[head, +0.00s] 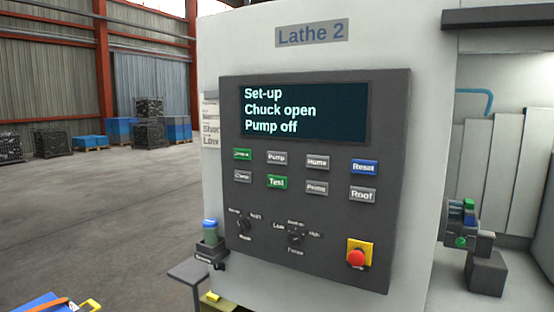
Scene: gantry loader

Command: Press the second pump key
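The grey control panel (400,110) of the lathe faces me, with two rows of keys. A grey key that reads "Pump" (277,158) is second from left in the upper row. A grey key with a blurred label, perhaps "Pump" or "Prime" (317,188), is third in the lower row. The display (340,112) reads "Set-up", "Chuck open", "Pump off". Neither of my grippers is in view.
A red stop button (356,258) on a yellow plate and two rotary knobs (245,225) (296,237) sit below the keys. A small holder (210,250) juts out at the panel's left. The floor at left is largely clear.

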